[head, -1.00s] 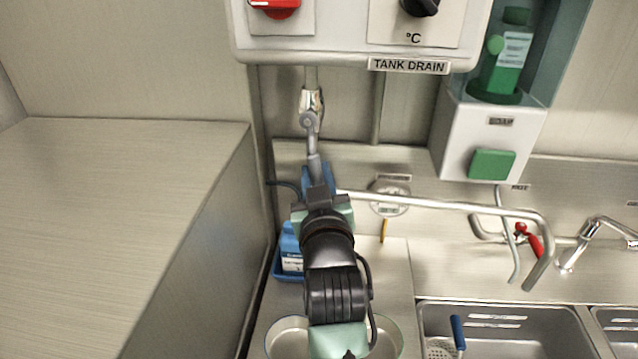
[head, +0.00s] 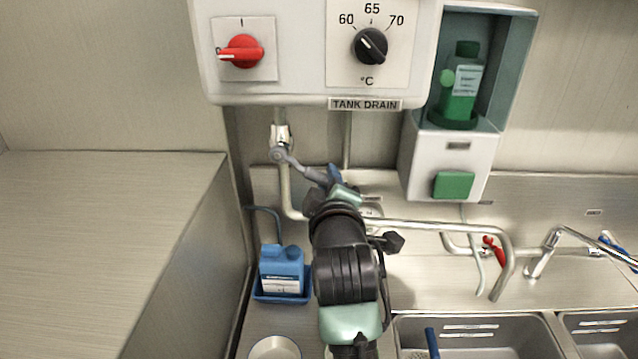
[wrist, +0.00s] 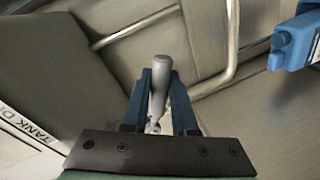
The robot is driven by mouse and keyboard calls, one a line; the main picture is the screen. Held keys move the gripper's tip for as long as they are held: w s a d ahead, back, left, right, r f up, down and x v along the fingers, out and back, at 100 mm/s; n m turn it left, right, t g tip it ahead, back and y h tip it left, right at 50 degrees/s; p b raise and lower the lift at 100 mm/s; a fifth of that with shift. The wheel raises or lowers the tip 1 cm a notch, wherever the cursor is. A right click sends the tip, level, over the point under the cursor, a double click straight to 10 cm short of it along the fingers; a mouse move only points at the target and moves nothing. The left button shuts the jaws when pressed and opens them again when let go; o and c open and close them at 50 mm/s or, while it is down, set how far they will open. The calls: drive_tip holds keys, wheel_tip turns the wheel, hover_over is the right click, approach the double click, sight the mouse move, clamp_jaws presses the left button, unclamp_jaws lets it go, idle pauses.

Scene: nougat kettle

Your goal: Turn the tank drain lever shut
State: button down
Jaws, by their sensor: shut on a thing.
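The tank drain lever (head: 303,170) is a grey handle on the valve (head: 280,138) below the control box, left of the TANK DRAIN label (head: 365,104). It slants down to the right from its pivot. My gripper (head: 332,178) is shut on the lever's free end. In the wrist view, the grey lever (wrist: 159,90) lies between the two blue fingers of my gripper (wrist: 159,76). The exact contact is hidden in the head view.
The control box (head: 300,92) carries a red switch (head: 241,52) and a black dial (head: 370,46). A bent pipe (head: 430,226) runs right behind my arm. A blue jug (head: 282,266) stands in a tray at lower left. A soap dispenser (head: 425,165) hangs to the right.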

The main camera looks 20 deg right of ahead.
drive_tip(key=r+n, duration=0.1)
drive_tip(key=d+r+n+p, duration=0.1)
drive_tip(key=shift+s+r+n+h, duration=0.15)
drive_tip(key=shift+r+n+h, duration=0.15)
drive_tip(key=shift+r+n, duration=0.1)
drive_tip(key=shift+r+n+g+h+p, duration=0.3)
drive_tip(key=shift+r+n+p, duration=0.5)
drive_tip(key=shift+n, duration=0.1)
drive_tip(key=c, duration=0.7)
unclamp_jaws()
drive_tip(key=shift+s+a+b, duration=0.25)
drive_tip(key=shift+s+b, duration=0.05)
drive_tip(key=shift+s, duration=0.15)
drive_tip(key=b+v, duration=0.3)
drive_tip(key=v, duration=0.9)
